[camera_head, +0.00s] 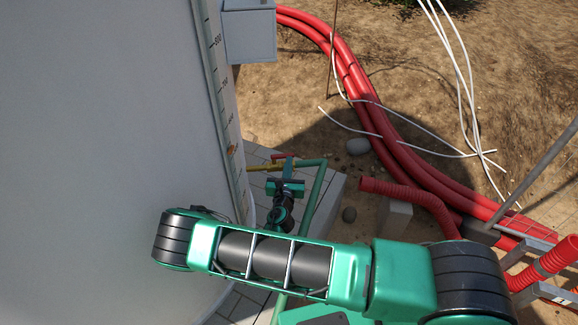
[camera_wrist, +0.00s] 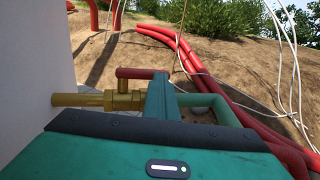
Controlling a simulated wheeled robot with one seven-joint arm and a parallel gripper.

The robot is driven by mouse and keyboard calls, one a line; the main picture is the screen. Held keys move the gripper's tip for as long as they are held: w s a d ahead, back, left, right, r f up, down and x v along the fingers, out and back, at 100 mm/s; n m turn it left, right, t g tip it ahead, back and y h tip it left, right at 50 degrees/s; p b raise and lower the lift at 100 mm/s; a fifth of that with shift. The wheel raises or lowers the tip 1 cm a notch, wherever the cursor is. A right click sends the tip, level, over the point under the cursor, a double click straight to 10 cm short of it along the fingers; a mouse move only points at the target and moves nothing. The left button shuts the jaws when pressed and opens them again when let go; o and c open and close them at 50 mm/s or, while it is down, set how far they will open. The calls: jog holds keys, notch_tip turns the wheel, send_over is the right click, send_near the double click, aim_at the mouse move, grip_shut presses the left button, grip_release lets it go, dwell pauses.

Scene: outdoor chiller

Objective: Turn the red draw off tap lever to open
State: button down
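The brass draw off tap (camera_head: 262,168) sticks out from the white tank's side, with a short red lever (camera_head: 281,156) above it. In the wrist view the brass tap (camera_wrist: 122,100) lies level, and its red lever (camera_wrist: 138,73) lies along it, pointing right. A green pipe (camera_wrist: 208,100) continues right of the tap and bends down. My gripper (camera_head: 288,165) is at the tap's right end, its narrow teal fingers together (camera_wrist: 160,92). The fingers overlap the lever's right tip in the wrist view; I cannot tell if they touch. Nothing shows held between them.
The white tank (camera_head: 120,110) with a level scale (camera_head: 222,100) fills the left. A grey box (camera_head: 249,35) is fixed to it above the tap. Thick red hoses (camera_head: 375,130) and loose white cables (camera_head: 465,80) lie on dirt to the right. A tiled ledge (camera_head: 325,205) lies below the tap.

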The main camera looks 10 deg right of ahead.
jog(key=shift+w+d+r, duration=0.1)
jog(key=shift+w, duration=0.05)
jog(key=s+d+v, duration=0.1)
jog(key=d+v, duration=0.2)
jog(key=v, duration=1.1)
jog(key=s+d+r+m+g+h, duration=0.25)
jog(key=d+r+m+g, duration=0.2)
jog(key=d+m, duration=0.35)
jog(key=s+d+r+m+g+h, duration=0.1)
jog(key=s+d+r+m+g, duration=0.3)
jog(key=d+m+g, duration=0.3)
jog(key=s+d+r+m+g+h, duration=0.2)
jog(key=s+d+r+m+g, duration=0.25)
jog(key=d+m, duration=0.45)
jog(key=s+r+m+y, duration=0.5)
jog(key=s+r+m, duration=0.2)
jog(key=s, duration=0.4)
jog(key=s+r+m+g+y, duration=0.1)
jog(key=s+r+m+y, duration=0.5)
jog(key=s+r, duration=0.4)
jog(key=shift+s+a+m, duration=0.45)
jog(key=shift+s+m, duration=0.25)
